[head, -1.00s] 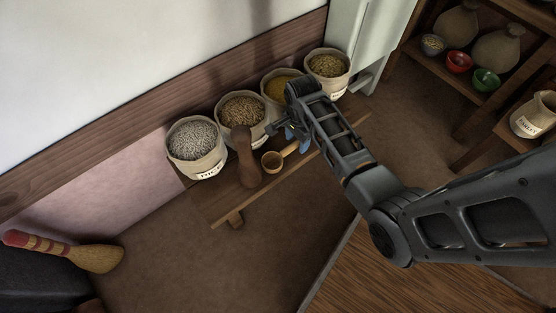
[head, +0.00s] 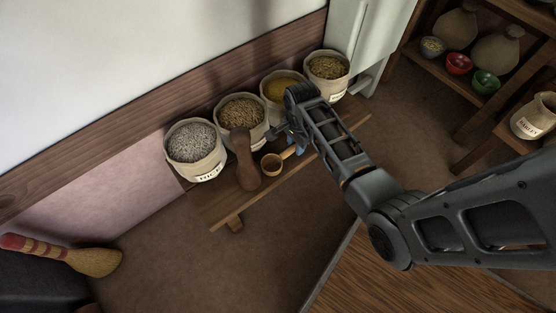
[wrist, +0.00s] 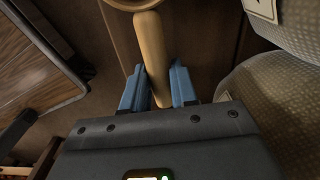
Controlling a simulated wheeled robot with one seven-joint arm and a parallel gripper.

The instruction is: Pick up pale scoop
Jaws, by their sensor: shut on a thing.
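The pale scoop (head: 271,164) is a small light-wood cup with a straight handle, at the low bench beside the grain sacks. In the wrist view its handle (wrist: 150,45) runs down between the blue fingertips, and only the lower rim of its cup shows at the top edge. My gripper (wrist: 159,88) is shut on the handle, one finger on each side. In the head view my gripper (head: 292,140) is partly hidden by my arm. I cannot tell whether the scoop still touches the bench.
Sacks of rice (head: 194,150), brown grain (head: 240,118) and others line the wall behind the low bench (head: 222,207). A shelf (head: 480,105) with bowls is at right. Floor in front is clear.

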